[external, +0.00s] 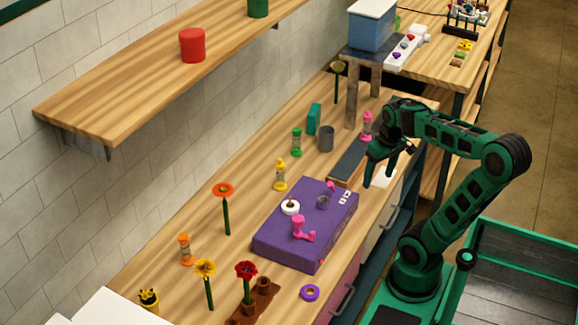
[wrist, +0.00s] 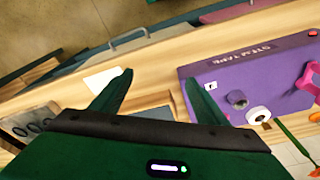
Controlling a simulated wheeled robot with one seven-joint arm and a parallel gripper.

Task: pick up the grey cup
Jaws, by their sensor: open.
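The grey cup (external: 326,138) stands upright on the wooden counter (external: 240,160) in the external view, between a green hourglass (external: 296,142) and a dark flat panel (external: 349,157). My gripper (external: 379,172) is to the right of the cup, over the counter's front side, apart from it. In the wrist view my gripper (wrist: 158,77) has its two fingers spread with nothing between them. I cannot make out the grey cup in the wrist view.
A purple box (external: 275,237) with pink and white parts lies in front of the cup; it also shows in the wrist view (wrist: 222,72). A teal block (external: 313,119) and a pink hourglass (external: 367,126) stand near the cup. A shelf (external: 130,105) overhangs at the left.

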